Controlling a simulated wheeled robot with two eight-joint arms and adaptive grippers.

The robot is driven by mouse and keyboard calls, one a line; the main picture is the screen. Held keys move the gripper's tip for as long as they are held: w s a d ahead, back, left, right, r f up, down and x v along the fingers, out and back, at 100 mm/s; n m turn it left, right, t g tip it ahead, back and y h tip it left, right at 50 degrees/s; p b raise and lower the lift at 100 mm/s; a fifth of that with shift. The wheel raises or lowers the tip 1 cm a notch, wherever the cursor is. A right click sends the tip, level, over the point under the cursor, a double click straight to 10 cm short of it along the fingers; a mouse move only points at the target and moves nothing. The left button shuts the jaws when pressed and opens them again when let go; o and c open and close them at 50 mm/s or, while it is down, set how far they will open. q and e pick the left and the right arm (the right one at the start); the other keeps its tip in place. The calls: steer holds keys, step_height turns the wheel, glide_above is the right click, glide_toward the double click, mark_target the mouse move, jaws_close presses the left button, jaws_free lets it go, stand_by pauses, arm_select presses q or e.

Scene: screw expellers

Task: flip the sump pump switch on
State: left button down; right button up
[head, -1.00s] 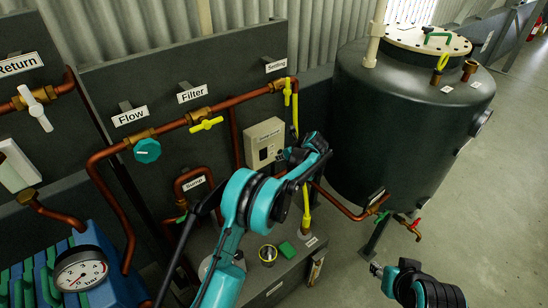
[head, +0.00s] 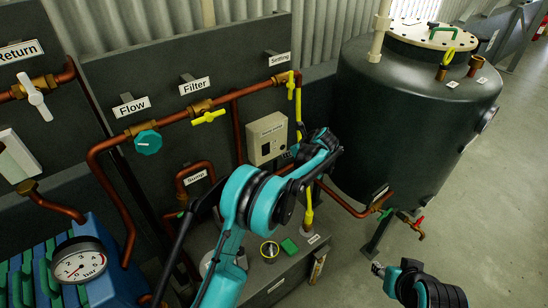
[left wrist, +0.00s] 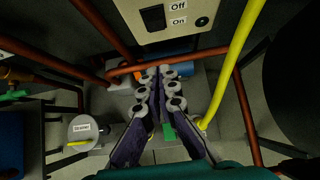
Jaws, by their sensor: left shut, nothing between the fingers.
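The sump pump switch box (head: 267,136) is a beige box on the dark panel, below the Setting label. In the left wrist view its lower face (left wrist: 196,20) spans the top, with a dark rocker switch (left wrist: 153,17) beside "Off" and "On" labels. I cannot tell which way the rocker is set. My left gripper (left wrist: 158,76) is shut and empty, its fingertips below the box in the left wrist view and apart from the switch. In the head view the left wrist is just right of the box and largely hides the fingers. My right gripper (head: 378,270) is low at right, away from the box.
A yellow pipe (left wrist: 236,60) runs close to the right of my left fingers. Copper pipes (head: 236,125) with valves cross the panel. A large dark tank (head: 400,120) stands right of the box. Floor at right is open.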

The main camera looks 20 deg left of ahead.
mark_target(266, 150)
arm_select(q)
steer(key=shift+r, duration=0.1)
steer(key=shift+w+a+r+b+x, duration=0.25)
steer(key=shift+b+x, duration=0.35)
steer(key=shift+x, duration=1.6)
steer(key=shift+w+a+r+b+x, duration=0.15)
steer(key=shift+a+r+b+x, duration=0.35)
steer(key=shift+x, duration=1.7)
steer(key=shift+w+a+r+b+x, duration=0.15)
steer(key=shift+b+x, duration=0.6)
steer(key=shift+x, duration=1.4)
steer(key=shift+d, duration=0.15)
steer(key=shift+w, duration=0.1)
